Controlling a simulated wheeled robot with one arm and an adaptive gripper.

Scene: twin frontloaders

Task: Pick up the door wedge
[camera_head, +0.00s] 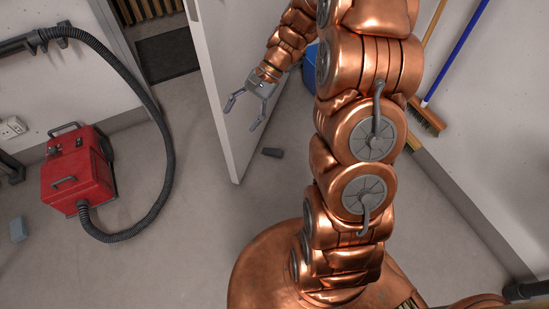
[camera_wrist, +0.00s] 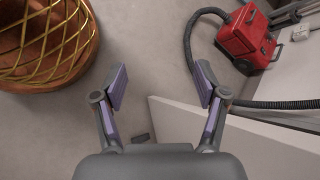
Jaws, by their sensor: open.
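The door wedge (camera_head: 271,152) is a small dark grey block. It lies on the floor to the right of the white door's lower free corner. In the wrist view the wedge (camera_wrist: 141,137) shows just beyond my gripper's palm, partly hidden by it. My gripper (camera_head: 243,115) is open and empty, beside the door's face and up and left of the wedge in the head view. In the wrist view its two purple-padded fingers (camera_wrist: 161,85) are spread wide, with bare floor and part of the door between them.
The white door (camera_head: 213,75) stands ajar close to my gripper. A red vacuum (camera_head: 78,172) with a black hose stands at left, with a small grey-blue block (camera_head: 17,229) near it. A blue object (camera_head: 310,65) and brooms (camera_head: 428,118) are at right. Floor between is clear.

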